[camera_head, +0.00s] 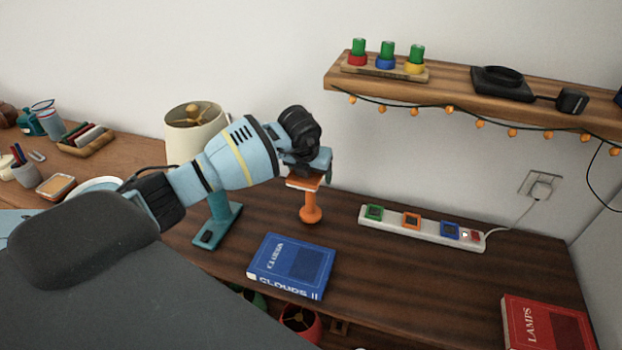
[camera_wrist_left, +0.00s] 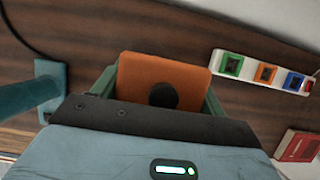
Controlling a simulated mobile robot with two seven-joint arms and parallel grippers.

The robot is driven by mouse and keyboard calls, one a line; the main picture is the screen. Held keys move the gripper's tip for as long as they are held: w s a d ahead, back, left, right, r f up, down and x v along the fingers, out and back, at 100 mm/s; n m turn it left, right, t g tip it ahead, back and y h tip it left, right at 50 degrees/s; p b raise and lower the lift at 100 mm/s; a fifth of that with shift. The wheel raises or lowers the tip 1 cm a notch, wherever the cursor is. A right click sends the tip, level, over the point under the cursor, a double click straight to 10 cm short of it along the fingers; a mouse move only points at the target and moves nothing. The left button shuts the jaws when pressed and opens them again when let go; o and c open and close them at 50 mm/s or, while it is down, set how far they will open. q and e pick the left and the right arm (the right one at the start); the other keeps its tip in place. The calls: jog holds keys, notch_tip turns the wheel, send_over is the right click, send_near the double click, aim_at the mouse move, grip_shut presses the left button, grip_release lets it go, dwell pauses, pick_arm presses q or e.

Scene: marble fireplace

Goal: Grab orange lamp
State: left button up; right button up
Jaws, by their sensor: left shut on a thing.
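The orange lamp (camera_head: 311,207) shows in the head view as an orange stem with a rounded lower end, below a square orange plate. My left gripper (camera_head: 306,180) is above it, shut on the plate. In the left wrist view the orange plate (camera_wrist_left: 150,72) sits between the two green fingers of my left gripper (camera_wrist_left: 160,88), with a dark round spot near its middle. The gripper partly hides the lamp's top. I cannot tell whether its lower end touches the desk. My right gripper is not in view.
A teal lamp (camera_head: 222,210) with a cream shade stands left of the gripper. A blue book (camera_head: 291,266) lies in front. A power strip (camera_head: 395,226) lies to the right, and a red book (camera_head: 545,325) at the lower right. A wooden shelf (camera_head: 450,83) with lights hangs above right.

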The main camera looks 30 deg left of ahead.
pick_arm(q)
notch_tip(320, 180, up, 2)
jog(key=shift+r, duration=0.25)
jog(key=shift+s+d+r, duration=0.1)
jog(key=shift+s+d, duration=0.1)
jog(key=shift+s, duration=0.3)
jog(key=s+d+r, duration=0.1)
jog(key=s+d, duration=0.5)
jog(key=s, duration=0.7)
jog(key=shift+s+d+r+p, duration=0.15)
jog(key=shift+s+d+p, duration=0.1)
jog(key=shift+p, duration=0.1)
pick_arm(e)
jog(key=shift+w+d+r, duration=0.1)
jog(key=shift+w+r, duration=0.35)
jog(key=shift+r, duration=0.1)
